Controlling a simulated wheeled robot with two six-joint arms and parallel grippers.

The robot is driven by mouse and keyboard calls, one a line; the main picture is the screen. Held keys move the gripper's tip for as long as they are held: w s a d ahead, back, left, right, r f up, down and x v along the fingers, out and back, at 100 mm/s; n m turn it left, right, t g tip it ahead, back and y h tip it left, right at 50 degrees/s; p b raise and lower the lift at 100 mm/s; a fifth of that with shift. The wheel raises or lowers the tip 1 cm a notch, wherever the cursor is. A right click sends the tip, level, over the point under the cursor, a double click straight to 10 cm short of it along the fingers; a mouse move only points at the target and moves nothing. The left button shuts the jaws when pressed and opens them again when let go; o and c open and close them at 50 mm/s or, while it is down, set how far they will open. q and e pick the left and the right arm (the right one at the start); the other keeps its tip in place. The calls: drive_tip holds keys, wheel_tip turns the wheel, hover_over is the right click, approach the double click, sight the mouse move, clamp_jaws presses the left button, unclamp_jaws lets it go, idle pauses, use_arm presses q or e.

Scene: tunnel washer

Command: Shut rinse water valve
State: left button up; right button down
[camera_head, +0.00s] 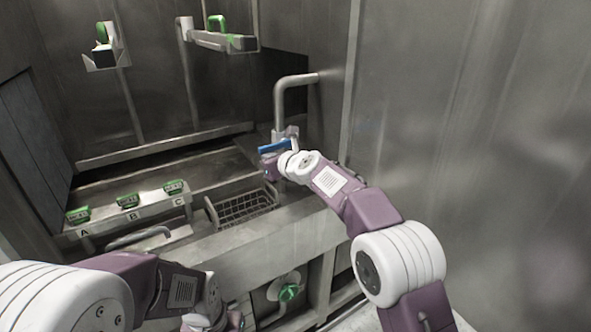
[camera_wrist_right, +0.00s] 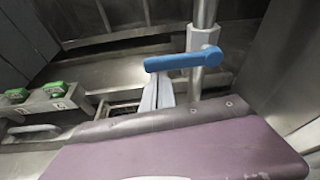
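A valve with a blue lever (camera_head: 275,146) sits on the bent grey pipe (camera_head: 279,100) near the right wall; I see no label on it. In the right wrist view the blue lever (camera_wrist_right: 183,60) lies roughly level, crosswise to the upright pipe and pointing left from the valve body (camera_wrist_right: 203,38). My right gripper (camera_wrist_right: 158,88) is just below the lever, its pale fingers close together with nothing seen between them. Whether they touch the lever is unclear. My left arm reaches in at the bottom of the head view; its fingertips are out of frame.
A ledge with green-topped units (camera_head: 128,201) marked A, B and C stands at the left. A wire basket (camera_head: 240,206) sits between it and my right arm. A green valve knob (camera_head: 289,292) is below the trough's front. A bare steel wall (camera_head: 480,130) bounds the right.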

wheel_tip(320, 180, down, 5)
drive_tip(key=b, duration=0.4)
drive_tip(key=r+b+v, duration=0.1)
drive_tip(key=b+v, duration=0.1)
drive_tip(key=v, duration=0.8)
drive_tip(key=shift+w+d, duration=0.15)
drive_tip(key=shift+d, duration=0.05)
